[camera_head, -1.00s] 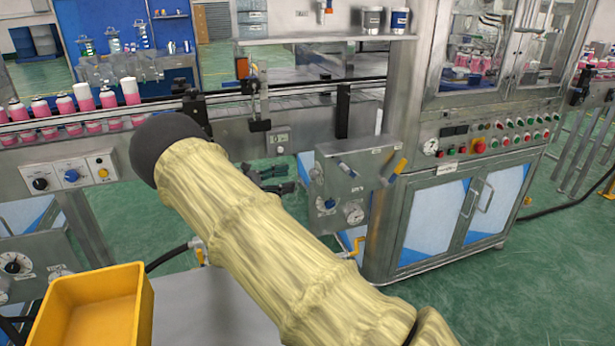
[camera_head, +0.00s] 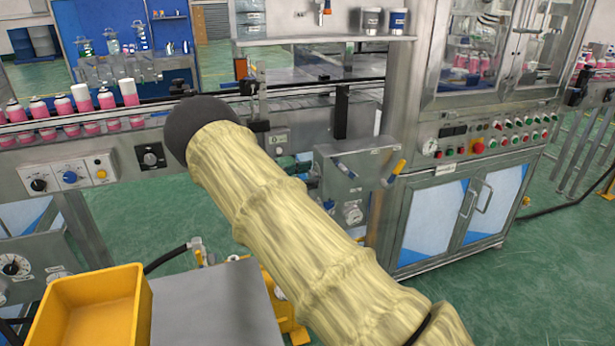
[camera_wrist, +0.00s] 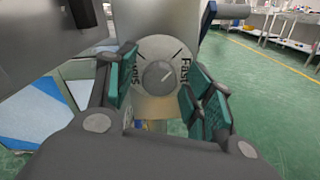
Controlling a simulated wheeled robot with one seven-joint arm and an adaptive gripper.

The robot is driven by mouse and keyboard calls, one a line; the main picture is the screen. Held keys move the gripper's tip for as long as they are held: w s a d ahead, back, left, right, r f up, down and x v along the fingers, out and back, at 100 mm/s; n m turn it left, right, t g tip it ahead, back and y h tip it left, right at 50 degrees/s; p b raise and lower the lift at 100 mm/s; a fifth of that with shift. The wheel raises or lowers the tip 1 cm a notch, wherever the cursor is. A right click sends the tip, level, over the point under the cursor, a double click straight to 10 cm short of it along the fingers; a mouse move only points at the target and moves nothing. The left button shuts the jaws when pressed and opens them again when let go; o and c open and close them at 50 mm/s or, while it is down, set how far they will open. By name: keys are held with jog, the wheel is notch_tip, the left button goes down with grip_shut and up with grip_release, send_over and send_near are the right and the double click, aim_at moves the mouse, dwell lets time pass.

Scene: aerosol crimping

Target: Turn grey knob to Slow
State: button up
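The grey knob (camera_wrist: 158,77) sits at the centre of a round pale dial (camera_wrist: 150,98) in the wrist view. The dial carries the words Slow on the left and Fast on the right. A light pointer line on the knob slants up and right, toward the Fast side. My gripper (camera_wrist: 159,87) is open, with teal-padded fingers on the left and right of the knob. I cannot tell whether the pads touch it. In the head view, a bit of my gripper (camera_head: 293,163) shows beside the grey control box (camera_head: 350,168); my arm hides most of it, and the knob cannot be made out there.
A conveyor with pink cans (camera_head: 63,105) runs behind my arm. A yellow bin (camera_head: 90,310) stands at the lower left. A machine cabinet (camera_head: 440,225) stands at the right. Green floor lies open beyond.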

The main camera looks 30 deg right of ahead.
jog(key=c, duration=0.9)
jog(key=shift+r+n+p, duration=0.1)
jog(key=shift+n+p, duration=0.3)
jog(key=shift+p, duration=0.05)
jog(key=n+p, duration=0.2)
jog(key=n, duration=0.1)
jog(key=shift+w+r+p, duration=0.1)
jog(key=shift+p, duration=0.2)
jog(key=n+p, duration=0.2)
jog(key=n, duration=0.2)
jog(key=shift+n, duration=0.3)
jog(key=n+p, duration=0.2)
jog(key=n, duration=0.2)
jog(key=shift+w+n, duration=0.1)
jog(key=shift+n, duration=0.2)
jog(key=n, duration=0.2)
jog(key=n+p, duration=0.1)
jog(key=n, duration=0.1)
jog(key=shift+f+n+p, duration=0.2)
jog(key=shift+n+p, duration=0.1)
jog(key=shift+n, duration=0.1)
